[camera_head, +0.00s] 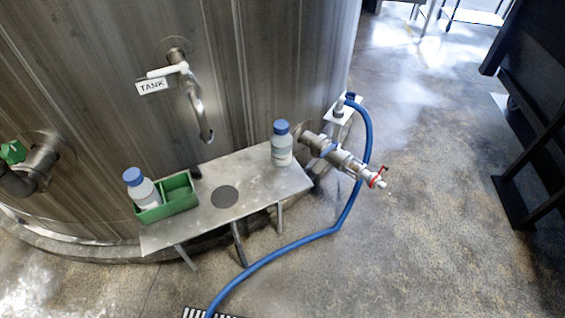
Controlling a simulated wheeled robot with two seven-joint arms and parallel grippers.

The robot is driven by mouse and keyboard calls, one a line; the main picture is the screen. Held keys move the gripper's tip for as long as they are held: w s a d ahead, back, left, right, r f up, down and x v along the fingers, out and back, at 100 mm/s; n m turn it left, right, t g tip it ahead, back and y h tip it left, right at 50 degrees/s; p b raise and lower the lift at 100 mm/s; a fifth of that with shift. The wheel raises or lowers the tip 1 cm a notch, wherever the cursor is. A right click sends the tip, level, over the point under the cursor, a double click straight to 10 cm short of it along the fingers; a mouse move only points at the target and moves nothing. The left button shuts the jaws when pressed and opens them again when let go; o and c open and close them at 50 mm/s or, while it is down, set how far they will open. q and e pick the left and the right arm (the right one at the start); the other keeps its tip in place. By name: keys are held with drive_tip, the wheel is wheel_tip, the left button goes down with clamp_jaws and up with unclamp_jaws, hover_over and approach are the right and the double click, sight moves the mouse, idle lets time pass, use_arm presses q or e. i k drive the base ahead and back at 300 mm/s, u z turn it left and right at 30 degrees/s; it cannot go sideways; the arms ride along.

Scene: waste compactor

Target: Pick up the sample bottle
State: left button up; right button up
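Two similar bottles with blue caps stand on a small metal bench (245,190) against a large steel tank. One bottle (282,148) stands upright near the bench's right end and looks partly filled. The other bottle (141,190) sits in the left part of a green two-part holder (182,203) at the left end, leaning slightly. The holder's right compartment looks empty. I cannot tell from the picture which of the two is the sample bottle. Neither of my grippers is in view.
A tap with a "TANK" label (153,86) hangs above the bench, near a dark round disc (224,196). A valve assembly (345,160) juts out right of the bench. A blue hose (350,205) runs along the floor. Dark framework stands at the right; floor between is open.

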sight(281, 146)
drive_tip(key=z, duration=0.9)
drive_tip(key=i, duration=0.65)
drive_tip(key=u, duration=2.3)
